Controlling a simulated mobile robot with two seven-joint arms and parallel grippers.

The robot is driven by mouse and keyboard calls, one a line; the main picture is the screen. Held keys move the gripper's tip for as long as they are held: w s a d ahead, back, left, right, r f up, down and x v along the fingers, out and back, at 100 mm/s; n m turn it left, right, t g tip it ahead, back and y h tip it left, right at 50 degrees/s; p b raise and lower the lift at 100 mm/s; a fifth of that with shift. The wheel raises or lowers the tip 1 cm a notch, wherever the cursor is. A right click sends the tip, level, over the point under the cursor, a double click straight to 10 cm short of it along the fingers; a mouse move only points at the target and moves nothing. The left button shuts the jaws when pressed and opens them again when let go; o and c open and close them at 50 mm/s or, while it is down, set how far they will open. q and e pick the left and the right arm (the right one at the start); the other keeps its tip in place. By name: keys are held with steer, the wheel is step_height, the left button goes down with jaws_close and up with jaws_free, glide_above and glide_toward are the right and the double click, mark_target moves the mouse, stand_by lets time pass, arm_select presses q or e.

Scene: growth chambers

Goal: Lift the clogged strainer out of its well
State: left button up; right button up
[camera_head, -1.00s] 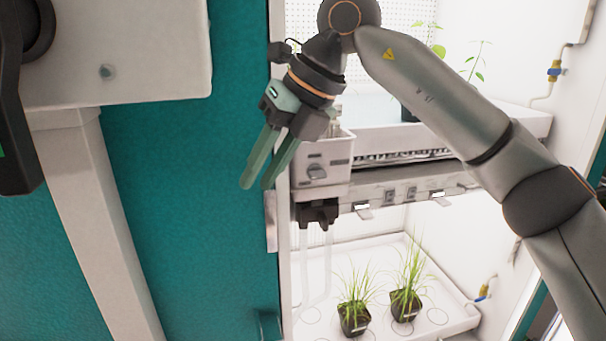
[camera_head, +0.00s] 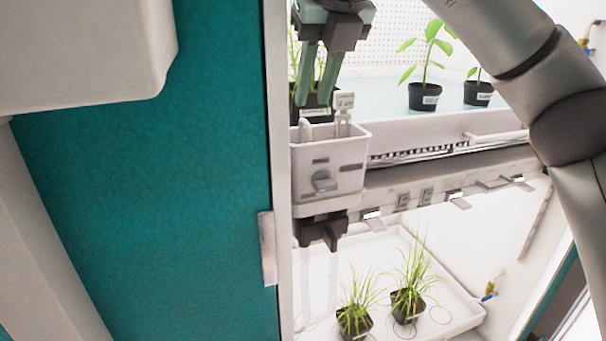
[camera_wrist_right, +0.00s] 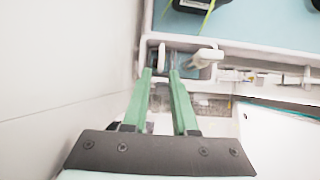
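A white box-shaped well (camera_head: 352,160) sits at the front left corner of the upper tray, with a grey latch on its front. A pale upright handle-like piece (camera_head: 343,102) sticks up from its right side; it may be the strainer's handle. In the right wrist view a white handle-like piece (camera_wrist_right: 205,57) lies at the right of the well's opening (camera_wrist_right: 152,38). My right gripper (camera_head: 313,100) is open and points down above the well. In its wrist view the green fingers (camera_wrist_right: 160,72) are apart, left of that piece. The strainer's body is hidden. My left gripper is not in view.
Potted plants (camera_head: 424,97) stand on the upper tray (camera_head: 400,130) behind the well. A lower tray (camera_head: 455,318) holds grassy pots. A teal panel (camera_head: 170,220) and white door frame (camera_head: 280,200) stand close on the left. A black fitting (camera_head: 322,230) hangs under the well.

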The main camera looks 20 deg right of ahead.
mark_target(307, 122)
steer(key=x, duration=0.9)
steer(key=shift+w+f, duration=0.1)
steer(key=shift+c, duration=0.3)
jaws_close()
stand_by(0.9)
